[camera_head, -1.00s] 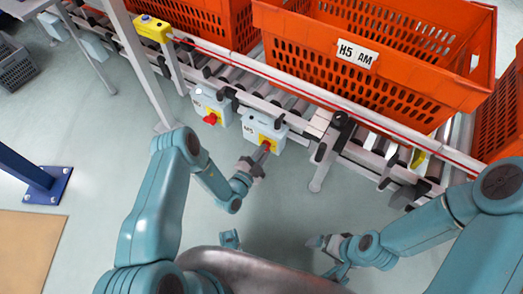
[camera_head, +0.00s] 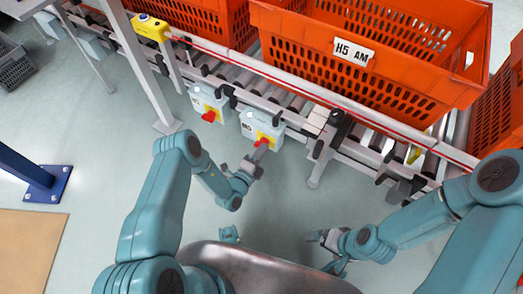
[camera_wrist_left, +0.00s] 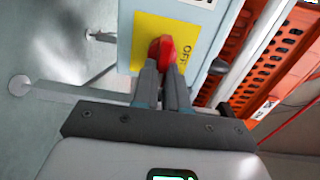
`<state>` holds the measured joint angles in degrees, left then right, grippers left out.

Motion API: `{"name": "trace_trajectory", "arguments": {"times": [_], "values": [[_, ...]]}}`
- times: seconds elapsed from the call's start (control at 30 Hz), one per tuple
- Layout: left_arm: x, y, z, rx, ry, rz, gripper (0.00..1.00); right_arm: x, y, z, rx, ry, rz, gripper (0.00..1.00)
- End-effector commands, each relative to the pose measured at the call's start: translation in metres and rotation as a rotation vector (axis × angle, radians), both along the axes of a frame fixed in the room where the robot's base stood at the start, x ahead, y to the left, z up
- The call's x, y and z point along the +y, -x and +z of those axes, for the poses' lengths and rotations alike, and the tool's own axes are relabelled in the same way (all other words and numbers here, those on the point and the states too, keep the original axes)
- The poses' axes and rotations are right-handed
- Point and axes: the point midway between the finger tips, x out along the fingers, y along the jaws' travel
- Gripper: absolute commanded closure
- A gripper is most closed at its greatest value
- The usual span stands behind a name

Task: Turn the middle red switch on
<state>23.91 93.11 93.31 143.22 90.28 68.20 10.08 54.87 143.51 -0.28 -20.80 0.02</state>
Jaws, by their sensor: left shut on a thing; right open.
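A light blue box (camera_head: 257,126) with a yellow plate and a red switch (camera_head: 262,142) hangs on the conveyor's near side. In the left wrist view the red switch (camera_wrist_left: 164,50) stands out from the yellow plate (camera_wrist_left: 184,40), with part of an "OFF" label showing beside it. My left gripper (camera_head: 257,155) is shut on this switch; in the left wrist view its two fingers (camera_wrist_left: 162,72) sit on either side of the knob. A second box (camera_head: 207,98) with a red switch (camera_head: 208,117) is to the left. My right gripper (camera_head: 316,238) is open and empty, away from the boxes.
Orange totes (camera_head: 370,80) stand on the roller conveyor (camera_head: 300,92) behind the boxes. A yellow box with a blue button (camera_head: 150,27) sits on the rail at upper left. A metal post (camera_head: 140,65) is left of the boxes. The floor in front is open.

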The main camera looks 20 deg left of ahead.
Motion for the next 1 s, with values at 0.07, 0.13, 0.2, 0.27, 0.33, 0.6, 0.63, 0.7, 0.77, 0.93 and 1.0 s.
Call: {"name": "trace_trajectory", "arguments": {"times": [0.07,0.13,0.2,0.27,0.33,0.6,0.63,0.7,0.77,0.93,1.0], "values": [[-0.0017,-0.0037,0.0034,-0.016,-0.022,-0.008,1.00,0.0000,0.0000,0.0004,0.000,0.000,0.000,0.00],[-0.0017,-0.0037,0.0032,-0.019,-0.033,-0.008,1.00,0.0000,-0.0001,0.0005,0.000,0.000,0.000,0.00],[-0.0018,-0.0037,0.0031,-0.021,-0.041,-0.009,1.00,0.0000,-0.0001,0.0005,0.000,0.000,0.000,0.00],[-0.0018,-0.0037,0.0030,-0.021,-0.044,-0.009,1.00,0.0000,-0.0001,0.0006,0.000,0.000,0.000,0.00],[-0.0018,-0.0037,0.0030,-0.022,-0.047,-0.009,1.00,0.0000,-0.0001,0.0006,0.000,0.000,0.000,0.00],[-0.0017,-0.0038,0.0031,-0.023,-0.047,-0.009,1.00,0.0000,-0.0001,0.0005,0.000,0.000,0.000,0.00],[-0.0017,-0.0038,0.0031,-0.023,-0.047,-0.008,0.84,0.0000,-0.0001,0.0005,0.000,0.000,0.000,0.00],[-0.0017,-0.0038,0.0031,-0.023,-0.047,-0.008,0.62,0.0000,-0.0001,0.0005,0.000,0.000,0.000,0.00],[-0.0016,-0.0039,0.0033,-0.023,-0.047,-0.008,0.62,0.0000,-0.0001,0.0005,0.000,0.000,0.000,0.00],[-0.0011,-0.0043,0.0045,-0.027,-0.046,-0.007,0.62,-0.0001,-0.0001,0.0007,0.000,0.000,0.000,0.00],[-0.0009,-0.0044,0.0050,-0.028,-0.046,-0.007,0.62,0.0000,0.0000,0.0009,0.000,0.000,0.000,0.00]]}}
